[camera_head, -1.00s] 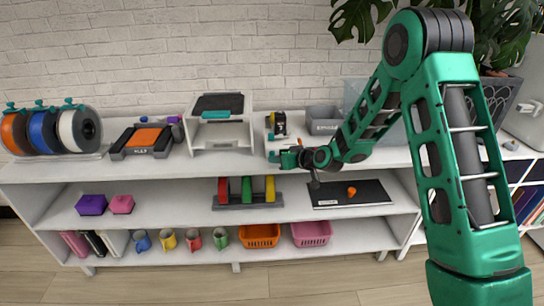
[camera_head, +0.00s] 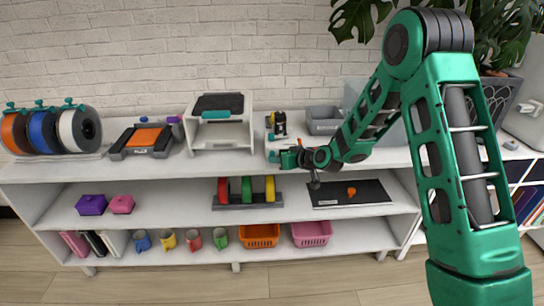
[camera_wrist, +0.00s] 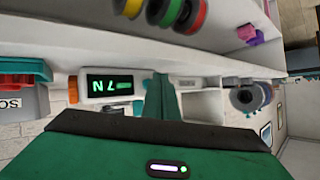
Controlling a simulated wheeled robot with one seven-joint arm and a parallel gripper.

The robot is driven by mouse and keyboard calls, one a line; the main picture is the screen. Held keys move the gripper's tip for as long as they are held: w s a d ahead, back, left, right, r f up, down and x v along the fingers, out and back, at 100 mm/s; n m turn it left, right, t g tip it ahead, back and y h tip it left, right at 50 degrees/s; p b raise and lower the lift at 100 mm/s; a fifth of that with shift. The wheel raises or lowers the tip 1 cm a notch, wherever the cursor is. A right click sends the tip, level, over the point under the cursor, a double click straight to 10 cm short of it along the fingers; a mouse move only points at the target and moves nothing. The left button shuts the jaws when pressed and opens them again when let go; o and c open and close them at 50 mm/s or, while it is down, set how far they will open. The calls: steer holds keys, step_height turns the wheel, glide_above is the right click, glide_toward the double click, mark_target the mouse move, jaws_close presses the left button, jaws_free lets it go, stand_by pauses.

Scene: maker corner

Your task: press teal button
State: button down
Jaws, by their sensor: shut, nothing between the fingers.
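My gripper (camera_head: 272,157) is shut and empty, at the front edge of the top shelf, below the white board with the yellow-and-black machine (camera_head: 278,122). In the wrist view, which is upside down, my green fingers (camera_wrist: 160,95) point between a lit green display (camera_wrist: 110,84) and a small grey label (camera_wrist: 188,84). A teal block (camera_wrist: 25,68) with a red-orange part under it shows at the left edge of the wrist view. I cannot tell whether this block is the teal button. No teal button stands out in the head view, where my arm hides part of the shelf.
The white printer-like box (camera_head: 232,134) stands left of my gripper. A grey bin (camera_head: 322,120) is to the right, partly behind my arm. A rack of coloured rolls (camera_head: 247,200) and a black mat (camera_head: 340,197) are on the shelf below. Spools (camera_head: 50,132) stand far left.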

steer(key=shift+w, duration=0.1)
steer(key=shift+w, duration=0.3)
steer(key=shift+w, duration=0.35)
stand_by(0.8)
steer(key=shift+s, duration=0.8)
steer(key=shift+s, duration=2.5)
steer(key=shift+r, duration=0.1)
